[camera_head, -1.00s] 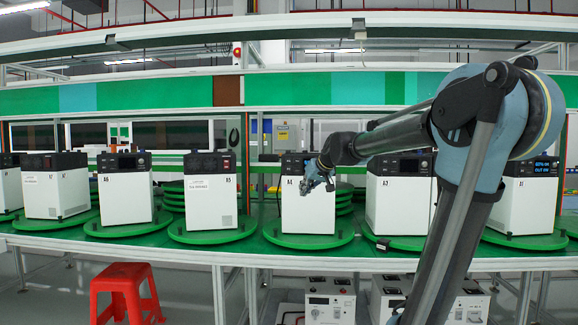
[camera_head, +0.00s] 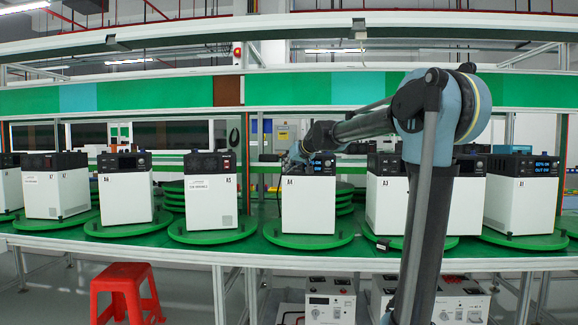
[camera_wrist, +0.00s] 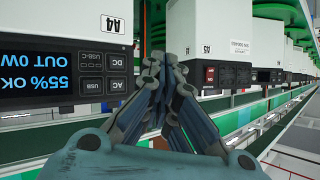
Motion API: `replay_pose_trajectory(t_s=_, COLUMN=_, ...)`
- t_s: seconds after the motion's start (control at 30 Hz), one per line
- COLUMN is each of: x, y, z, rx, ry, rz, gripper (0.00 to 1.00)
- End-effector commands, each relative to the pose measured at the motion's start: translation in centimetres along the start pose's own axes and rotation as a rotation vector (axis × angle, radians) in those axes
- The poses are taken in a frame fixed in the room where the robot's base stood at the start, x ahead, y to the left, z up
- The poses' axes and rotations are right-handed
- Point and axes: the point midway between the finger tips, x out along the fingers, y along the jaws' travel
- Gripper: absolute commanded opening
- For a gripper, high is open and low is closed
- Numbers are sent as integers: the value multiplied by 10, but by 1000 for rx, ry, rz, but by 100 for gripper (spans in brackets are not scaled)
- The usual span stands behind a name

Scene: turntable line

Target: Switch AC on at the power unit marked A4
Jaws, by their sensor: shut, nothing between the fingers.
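The power unit marked A4 (camera_head: 308,208) is a white box with a black top panel, upright on a green round plate. In the wrist view the A4 unit (camera_wrist: 60,25) is at the left, upside down. Its lit display (camera_wrist: 36,71) reads 55% OK, OUT 0W. Beside the display are buttons marked DC, USB-C and USB, and the AC button (camera_wrist: 116,84). My gripper (camera_wrist: 163,62) is shut and empty, beside the button panel and apart from the AC button in that view. In the head view my gripper (camera_head: 296,154) is at the unit's top left, partly hidden.
Unit A5 (camera_head: 210,204) stands on its own plate to the left. Another white unit (camera_head: 386,204) stands to the right, partly behind my arm. More units line the green table (camera_head: 270,258). A red stool (camera_head: 124,285) is on the floor in front.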

Motion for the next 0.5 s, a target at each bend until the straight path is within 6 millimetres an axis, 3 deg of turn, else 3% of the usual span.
replay_pose_trajectory(t_s=0.5, x=41, y=30, z=-30, rx=1, ry=1, rz=1, gripper=0)
